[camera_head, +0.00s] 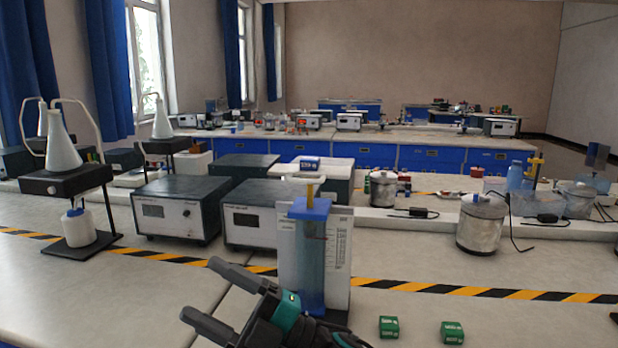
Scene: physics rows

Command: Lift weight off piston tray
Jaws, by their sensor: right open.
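The piston apparatus (312,255) stands upright on the near bench, with a blue-tinted cylinder, a blue cap and a scale board behind it. A yellow rod (310,192) rises from the cap to a small white tray (290,172). A blue weight (310,163) with a pale label sits on the tray. My right gripper (200,290) is open and empty, low in front of the apparatus, with its fingers pointing left. It is well below the tray and apart from the weight. My left gripper is not in view.
Two green weights (388,327) (452,333) lie on the bench at the right front. Instrument boxes (176,210) stand behind, left of the apparatus. A metal pot (481,225) stands to the right, and a stand with a white flask (63,145) at far left. The left front bench is clear.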

